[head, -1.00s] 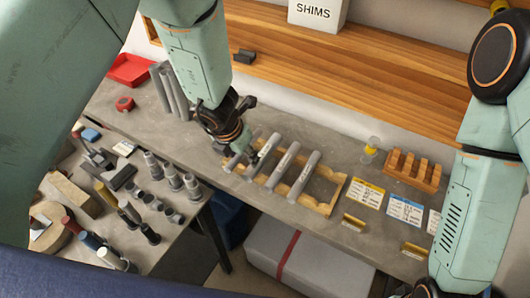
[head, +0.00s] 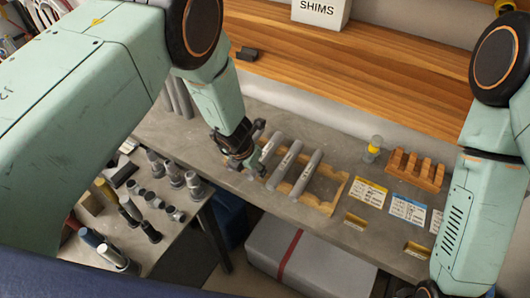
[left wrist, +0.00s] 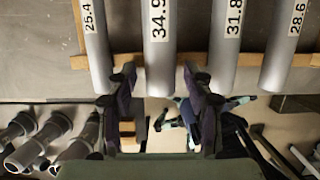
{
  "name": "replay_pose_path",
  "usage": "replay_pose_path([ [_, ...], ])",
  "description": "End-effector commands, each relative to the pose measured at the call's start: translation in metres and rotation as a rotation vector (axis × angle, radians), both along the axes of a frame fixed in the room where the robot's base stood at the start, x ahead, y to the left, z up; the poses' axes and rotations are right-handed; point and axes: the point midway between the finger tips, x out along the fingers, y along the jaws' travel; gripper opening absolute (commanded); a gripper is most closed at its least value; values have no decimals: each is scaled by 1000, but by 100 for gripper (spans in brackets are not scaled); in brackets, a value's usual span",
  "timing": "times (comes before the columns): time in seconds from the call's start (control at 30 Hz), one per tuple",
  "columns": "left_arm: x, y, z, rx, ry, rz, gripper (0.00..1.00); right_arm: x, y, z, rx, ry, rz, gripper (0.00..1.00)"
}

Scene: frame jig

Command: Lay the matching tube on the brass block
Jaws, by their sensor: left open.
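Several grey tubes lie side by side across a wooden frame jig (head: 330,207). In the left wrist view they carry labels: the 25.4 tube (left wrist: 95,45), the 34.9 tube (left wrist: 159,60), the 31.8 tube (left wrist: 226,55) and the 28.6 tube (left wrist: 282,55). My left gripper (head: 250,165) is at the jig's left part. In the left wrist view its open fingers (left wrist: 158,90) stand either side of the 34.9 tube's near end, not closed on it. Two brass blocks, one (head: 355,221) left and one (head: 418,249) right, stand at the bench's front edge, both empty.
A yellow card (head: 369,193) and a blue card (head: 407,209) lie behind the blocks, print unreadable. A wooden slotted rack (head: 414,169) and a small yellow-capped jar (head: 373,146) stand farther back. A side table (head: 165,240) at left holds several dark and grey cylinders.

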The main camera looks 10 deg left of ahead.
Motion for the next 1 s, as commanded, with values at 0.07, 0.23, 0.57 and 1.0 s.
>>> replay_pose_path([
  [0.07, 0, 0, -1, 0, 0, 0, 52, 0, 0, 0, 0, 0, 0, 83],
  [0.23, 0, 0, -2, 0, 0, 0, 52, 0, 0, 0, 0, 0, 0, 83],
  [0.57, 0, 0, -1, 0, 1, 0, 52, 0, 0, 4, 0, 0, 0, 83],
  [1.0, 2, 1, -1, 0, 0, -1, 51, 0, 0, 8, 0, 0, 0, 83],
])
